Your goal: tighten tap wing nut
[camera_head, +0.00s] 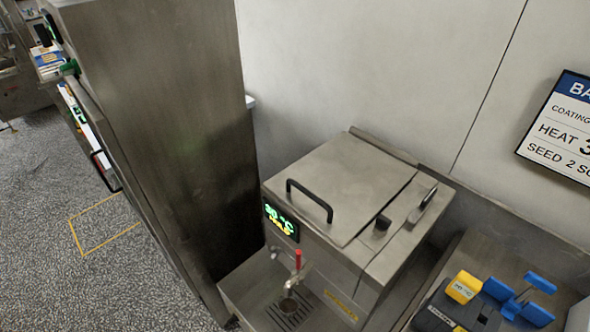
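A metal tap (300,280) with an upright red handle (298,259) sticks out from the front of a steel tank machine (330,230). The tap stands over a drip tray with a slotted grate (289,314). A wing nut on the tap is too small to make out. Neither my left nor my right gripper is in view.
The tank has a lid with a black handle (309,200) and a green lit display (281,221). A tall steel cabinet (165,130) stands to its left. Blue winged parts (520,300) and a yellow block (463,287) lie right. A sign (562,130) hangs on the wall.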

